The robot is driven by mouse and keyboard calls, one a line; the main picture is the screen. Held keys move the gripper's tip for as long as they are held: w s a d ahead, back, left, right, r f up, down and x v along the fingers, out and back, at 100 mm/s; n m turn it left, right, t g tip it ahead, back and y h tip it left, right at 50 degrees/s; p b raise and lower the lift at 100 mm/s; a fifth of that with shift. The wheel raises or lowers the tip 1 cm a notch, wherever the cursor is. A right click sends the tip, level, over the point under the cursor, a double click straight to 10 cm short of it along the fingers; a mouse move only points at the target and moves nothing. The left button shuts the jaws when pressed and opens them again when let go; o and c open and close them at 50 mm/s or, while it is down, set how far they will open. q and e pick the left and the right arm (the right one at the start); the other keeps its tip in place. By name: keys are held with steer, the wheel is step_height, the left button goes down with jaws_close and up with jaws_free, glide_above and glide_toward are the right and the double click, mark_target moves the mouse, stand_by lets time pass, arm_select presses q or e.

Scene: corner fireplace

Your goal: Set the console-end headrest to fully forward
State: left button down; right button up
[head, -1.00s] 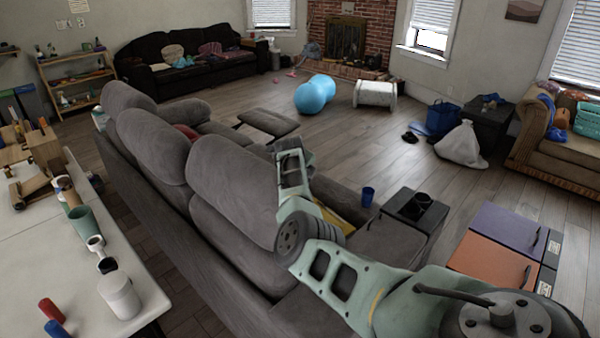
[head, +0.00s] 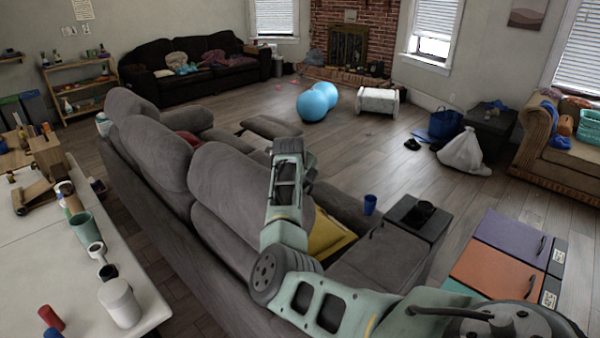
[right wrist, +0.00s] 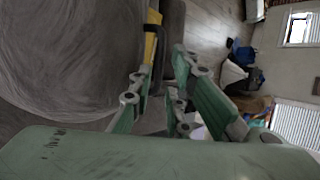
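The grey sofa (head: 190,240) runs diagonally with its back toward me. The console-end headrest (head: 232,182) is the nearest, a large padded grey cushion; I cannot judge its exact tilt. It fills the left of the right wrist view (right wrist: 70,55). My right gripper (head: 287,155) is at its right edge on the seat side, pointing up in the head view. In the right wrist view its green fingers (right wrist: 165,75) look spread apart, with nothing seen between them. Whether it touches the headrest I cannot tell. My left gripper is not in view.
A yellow cushion (head: 328,238) lies on the seat. A white table (head: 50,270) with several items stands left. The floor beyond is mostly clear.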

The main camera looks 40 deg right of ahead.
steer(key=shift+v, duration=2.75)
